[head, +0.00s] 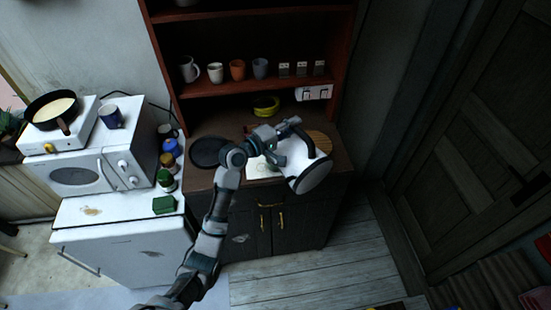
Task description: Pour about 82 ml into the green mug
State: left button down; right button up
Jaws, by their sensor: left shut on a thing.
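My left gripper (282,148) is shut on the dark handle of a white kettle-like vessel (313,176). The vessel is tilted and hangs at the front edge of the dark counter. Its spout and contents cannot be made out. I cannot make out a green mug for certain. A small green object (163,204) sits on the white cabinet at left, and its shape is too small to tell. Mugs on the shelf are white (215,74), orange (237,70) and grey-blue (260,69). My right gripper is not in view.
The dark counter (203,180) holds a black round plate (208,152), yellow bananas (266,106) and a round wooden board (320,139). A microwave (82,172) with a dark blue mug (110,117) and several jars stand at left.

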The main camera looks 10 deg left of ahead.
aim_at(309, 152)
pick_arm(q)
jog(key=s+d+m+b, duration=0.1)
jog(key=s+d+f+b, duration=0.1)
jog(key=s+d+f+m+b, duration=0.1)
jog(key=s, duration=0.1)
jog(key=shift+d+f+m+b, duration=0.25)
jog(key=shift+m+b, duration=0.05)
jog(key=shift+b, duration=0.05)
jog(key=shift+s+d+r, duration=0.2)
jog(key=shift+d, duration=0.1)
jog(key=shift+s+d+f+m, duration=0.5)
jog(key=shift+d+f+m, duration=0.1)
jog(key=shift+f, duration=0.1)
jog(key=shift+s+d+f+m, duration=0.15)
jog(key=shift+s+f+m, duration=0.15)
jog(key=shift+m, duration=0.1)
jog(key=shift+r, duration=0.1)
dwell(0.4)
